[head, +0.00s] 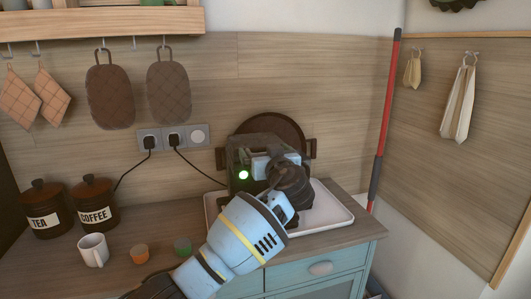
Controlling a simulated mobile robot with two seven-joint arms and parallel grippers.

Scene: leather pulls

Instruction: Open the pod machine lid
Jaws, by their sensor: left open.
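The pod machine (240,156) is a dark, boxy appliance with a lit green light on its front. It stands on a white tray (338,213) at the right end of the counter. My left arm comes in from below and covers much of the machine's front and right side. My left gripper (268,163) is open at the upper front of the machine, close to its top. Its fingertips are hard to make out, and I cannot tell whether they touch the lid. The lid is mostly hidden, so its position is unclear. My right gripper is out of view.
A white mug (93,250), an orange pod (139,253) and a green pod (182,245) stand on the counter left of my arm. Tea (46,209) and coffee (95,204) canisters stand behind. A round dark tray (268,130) leans behind the machine. A red pole (384,120) stands right.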

